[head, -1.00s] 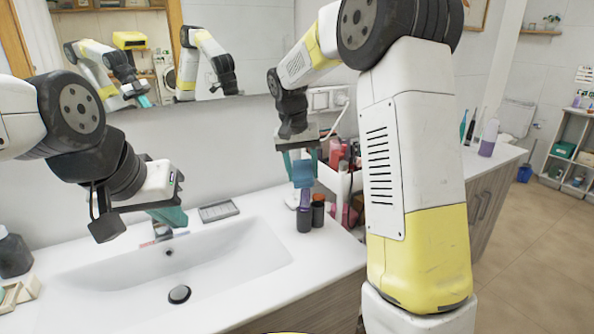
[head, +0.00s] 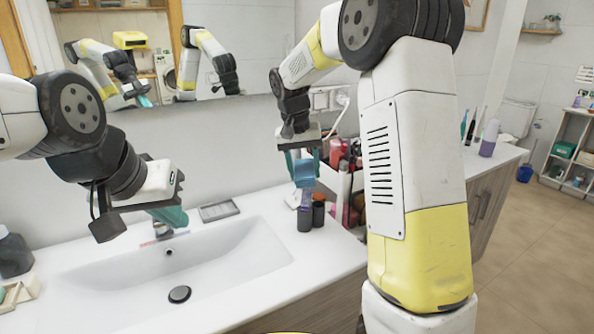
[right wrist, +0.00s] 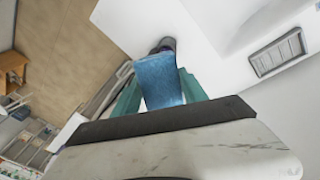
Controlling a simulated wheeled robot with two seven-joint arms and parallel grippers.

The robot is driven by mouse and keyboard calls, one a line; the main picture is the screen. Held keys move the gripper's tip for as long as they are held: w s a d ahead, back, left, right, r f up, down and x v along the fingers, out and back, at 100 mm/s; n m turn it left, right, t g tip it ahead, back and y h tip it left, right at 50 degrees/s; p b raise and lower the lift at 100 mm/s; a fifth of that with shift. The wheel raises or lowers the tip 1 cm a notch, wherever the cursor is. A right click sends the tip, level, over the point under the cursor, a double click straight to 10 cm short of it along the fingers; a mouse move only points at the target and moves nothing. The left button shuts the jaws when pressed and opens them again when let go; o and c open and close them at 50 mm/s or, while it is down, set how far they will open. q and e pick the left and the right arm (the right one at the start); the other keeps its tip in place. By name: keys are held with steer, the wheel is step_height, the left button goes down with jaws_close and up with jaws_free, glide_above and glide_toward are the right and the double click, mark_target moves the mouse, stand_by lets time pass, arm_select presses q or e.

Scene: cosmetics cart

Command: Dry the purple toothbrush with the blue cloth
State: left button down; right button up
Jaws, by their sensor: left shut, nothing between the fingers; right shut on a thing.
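A blue cloth (head: 305,171) is held in my right gripper (head: 303,165) and hangs just above or in front of a dark container with a purple upper part (head: 304,212). I cannot tell whether they touch. The cloth (right wrist: 160,80) also shows between the teal fingers in the right wrist view, with the dark round container (right wrist: 164,45) beyond it. My left gripper (head: 172,217) is shut and empty by the faucet, above the back of the sink. I cannot make out a purple toothbrush for sure.
A second dark container (head: 318,209) stands beside the first, near a white organizer (head: 342,183) of cosmetics. The sink (head: 215,262) fills the front counter. A grey soap dish (head: 219,210) lies behind it. A purple bottle (head: 489,138) stands on the far right counter.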

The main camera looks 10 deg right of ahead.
steer(key=shift+s+a, duration=0.35)
steer(key=shift+a, duration=0.45)
steer(key=shift+w+d+f, duration=0.15)
steer(key=shift+w+d, duration=0.1)
steer(key=shift+d, duration=0.3)
steer(key=shift+w+d, duration=0.2)
steer(key=shift+d, duration=0.3)
steer(key=shift+r, duration=3.65)
